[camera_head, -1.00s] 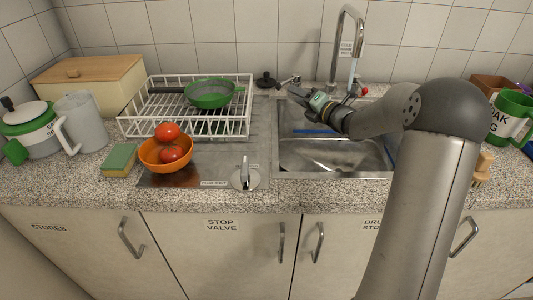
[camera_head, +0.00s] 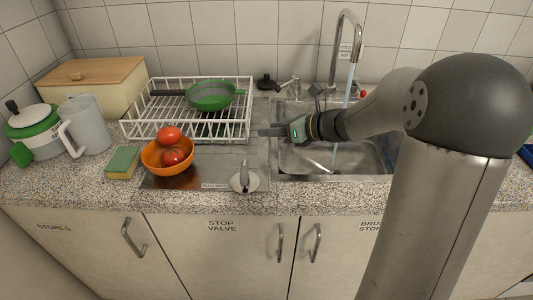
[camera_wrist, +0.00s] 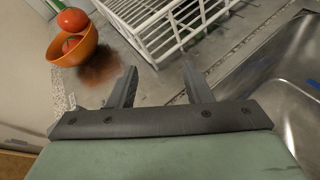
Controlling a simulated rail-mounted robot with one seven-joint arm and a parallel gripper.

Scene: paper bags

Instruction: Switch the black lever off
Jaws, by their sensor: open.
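My gripper (camera_head: 268,132) is open and empty above the counter, between the dish rack and the sink, pointing left. At the back, behind the sink's left corner, is a small black knob-like fitting (camera_head: 266,82) beside a chrome fitting (camera_head: 289,86). A dark grey piece (camera_head: 318,89) stands near the tap base. I cannot tell which dark piece is the black lever. My gripper is in front of both and apart from them. The wrist view shows neither.
A tall tap (camera_head: 346,22) stands behind the sink (camera_head: 330,160), with a pale stream below its spout. A white dish rack (camera_head: 190,132) holds a green colander (camera_head: 211,96). An orange bowl (camera_head: 165,158) holds tomatoes.

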